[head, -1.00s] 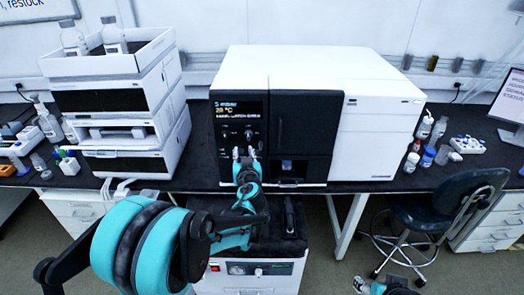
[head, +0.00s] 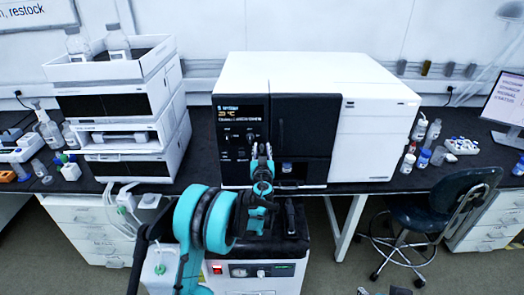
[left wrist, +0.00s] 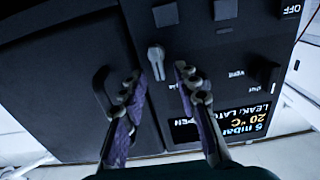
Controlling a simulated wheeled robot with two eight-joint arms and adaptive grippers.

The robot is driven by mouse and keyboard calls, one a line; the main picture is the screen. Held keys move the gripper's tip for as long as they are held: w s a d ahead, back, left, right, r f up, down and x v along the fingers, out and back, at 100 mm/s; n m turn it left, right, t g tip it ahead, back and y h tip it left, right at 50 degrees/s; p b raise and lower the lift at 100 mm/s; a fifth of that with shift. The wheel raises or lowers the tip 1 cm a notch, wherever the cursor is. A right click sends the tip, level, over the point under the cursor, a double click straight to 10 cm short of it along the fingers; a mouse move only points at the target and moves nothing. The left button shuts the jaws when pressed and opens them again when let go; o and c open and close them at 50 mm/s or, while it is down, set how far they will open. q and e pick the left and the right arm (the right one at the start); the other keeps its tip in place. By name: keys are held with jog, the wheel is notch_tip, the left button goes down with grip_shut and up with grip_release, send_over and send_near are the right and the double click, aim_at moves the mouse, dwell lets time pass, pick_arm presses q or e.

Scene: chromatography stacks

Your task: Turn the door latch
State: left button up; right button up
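The latch (left wrist: 156,62) is a small light grey lever on the dark front panel of the instrument, seen upside down in the left wrist view. My left gripper (left wrist: 158,80) is open, with one fingertip on each side of the latch and visible gaps between. The dark door (left wrist: 75,85) with its curved handle (left wrist: 101,90) lies left of the latch in that view. In the head view my left gripper (head: 262,152) is in front of the instrument (head: 375,140) and hides the latch. Only small parts of my right gripper may show at the bottom edge.
The panel has a lit display (head: 242,114) and small buttons. A stack of white modules (head: 115,65) with bottles on top stands at left. Small bottles (head: 424,158) stand at right. A dark chair (head: 445,205) is before the bench.

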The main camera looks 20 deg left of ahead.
pick_arm(q)
jog(key=shift+w, duration=0.15)
grip_shut()
